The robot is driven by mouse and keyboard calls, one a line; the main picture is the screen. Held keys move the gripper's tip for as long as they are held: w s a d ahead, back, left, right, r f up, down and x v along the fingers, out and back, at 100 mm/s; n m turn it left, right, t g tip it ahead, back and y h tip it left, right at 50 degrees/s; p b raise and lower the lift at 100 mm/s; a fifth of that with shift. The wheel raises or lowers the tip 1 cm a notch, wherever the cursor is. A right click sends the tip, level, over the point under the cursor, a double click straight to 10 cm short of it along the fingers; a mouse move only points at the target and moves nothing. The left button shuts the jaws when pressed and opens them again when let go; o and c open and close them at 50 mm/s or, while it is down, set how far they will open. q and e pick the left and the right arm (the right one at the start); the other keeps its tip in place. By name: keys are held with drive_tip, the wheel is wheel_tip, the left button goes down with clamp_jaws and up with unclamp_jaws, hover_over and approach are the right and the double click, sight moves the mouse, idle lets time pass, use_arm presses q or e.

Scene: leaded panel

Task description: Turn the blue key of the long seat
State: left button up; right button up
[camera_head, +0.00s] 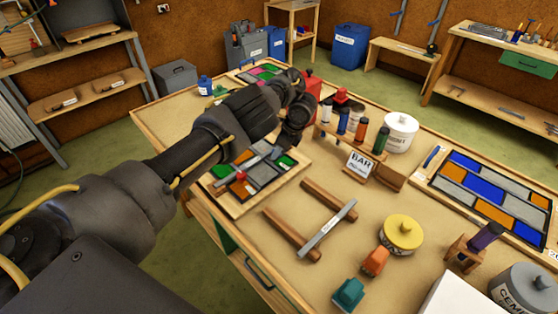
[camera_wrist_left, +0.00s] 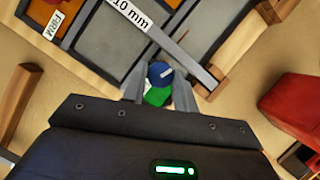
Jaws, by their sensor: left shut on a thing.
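A green piece (camera_wrist_left: 157,96) shows right beside the key, between the fingers. A grey bar marked "10 mm" (camera_wrist_left: 168,45) lies across the panel and ends close to the fingers. In the head view the gripper hides the key. My right gripper is not in view.
A rack of coloured tubes with a "BAR" card (camera_head: 360,162) stands right of the gripper. A red object (camera_wrist_left: 296,108) is close by in the wrist view.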

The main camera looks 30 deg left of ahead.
use_arm(q)
drive_tip(key=shift+s+f+n+g+b, duration=0.1)
drive_tip(key=shift+f+n+g+b, duration=0.2)
drive_tip(key=shift+n, duration=0.3)
drive_tip(key=shift+r+n+g, duration=0.1)
drive_tip(key=shift+n+g, duration=0.2)
drive_tip(key=shift+n, duration=0.5)
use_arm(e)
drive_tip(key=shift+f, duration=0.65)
use_arm(q)
drive_tip(key=shift+a, duration=0.1)
drive_tip(key=o, duration=1)
drive_tip(key=shift+r+n, duration=0.1)
drive_tip(key=shift+n, duration=0.2)
drive_tip(key=shift+c, duration=0.2)
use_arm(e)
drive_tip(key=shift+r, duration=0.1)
use_arm(q)
drive_tip(key=shift+r, duration=0.15)
drive_tip(key=p+v, duration=0.8)
drive_tip(key=v, duration=0.2)
drive_tip(key=shift+r, duration=0.3)
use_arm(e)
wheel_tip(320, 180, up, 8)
